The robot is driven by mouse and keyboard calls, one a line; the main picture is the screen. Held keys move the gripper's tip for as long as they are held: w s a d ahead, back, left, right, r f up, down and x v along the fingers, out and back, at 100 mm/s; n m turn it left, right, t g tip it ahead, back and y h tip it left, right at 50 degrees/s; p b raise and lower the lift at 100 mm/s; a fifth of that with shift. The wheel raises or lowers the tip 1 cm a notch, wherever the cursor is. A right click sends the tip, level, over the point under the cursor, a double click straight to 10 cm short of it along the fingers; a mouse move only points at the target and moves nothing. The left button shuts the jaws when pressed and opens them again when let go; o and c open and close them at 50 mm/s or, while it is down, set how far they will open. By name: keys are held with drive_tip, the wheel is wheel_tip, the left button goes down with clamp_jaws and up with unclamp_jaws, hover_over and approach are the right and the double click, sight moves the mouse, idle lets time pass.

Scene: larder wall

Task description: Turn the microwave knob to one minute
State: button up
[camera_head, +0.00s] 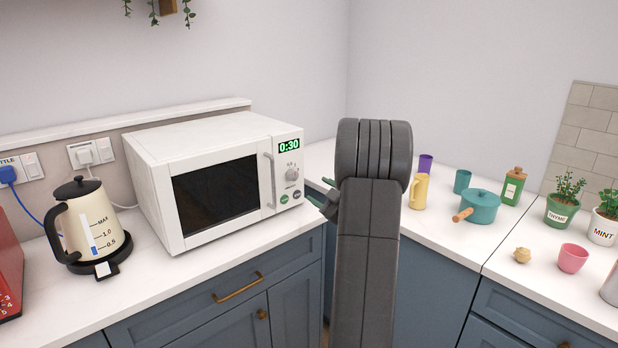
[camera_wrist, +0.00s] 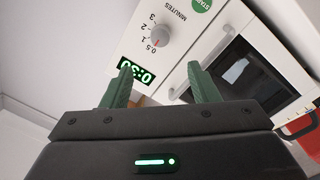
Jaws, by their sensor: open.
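The white microwave (camera_head: 200,145) stands on the counter with its door shut. Its green display (camera_head: 289,144) reads 0:30. The grey knob (camera_head: 292,173) is on the panel below the display. In the wrist view the knob (camera_wrist: 160,36) has a red pointer mark near 0.5, on a scale marked 0.5, 1, 2, 3 and MINUTES. My gripper (camera_head: 325,196) is to the right of the panel, partly hidden behind my arm. In the wrist view its green fingers (camera_wrist: 160,85) are apart with nothing between them, and the knob lies beyond them.
A kettle (camera_head: 92,220) stands left of the microwave. A yellow mug (camera_head: 419,192), a teal pot (camera_head: 481,207), a pink cup (camera_head: 573,258) and herb pots (camera_head: 562,205) stand on the right counter. The counter right of the microwave has some free room.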

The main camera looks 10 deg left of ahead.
sight(295, 176)
drive_tip(key=p+x, duration=0.2)
drive_tip(key=x, duration=1)
drive_tip(key=shift+w+a, duration=0.15)
drive_tip(key=shift+a, duration=0.15)
drive_tip(key=c, duration=1)
drive_tip(key=shift+m, duration=0.4)
drive_tip(key=m+p, duration=0.2)
drive_tip(key=m, duration=0.1)
drive_tip(key=shift+r+m, duration=0.15)
drive_tip(key=shift+m, duration=0.15)
drive_tip(key=shift+d+m+p, duration=0.1)
drive_tip(key=shift+m+p, duration=0.85)
drive_tip(key=shift+m, duration=0.65)
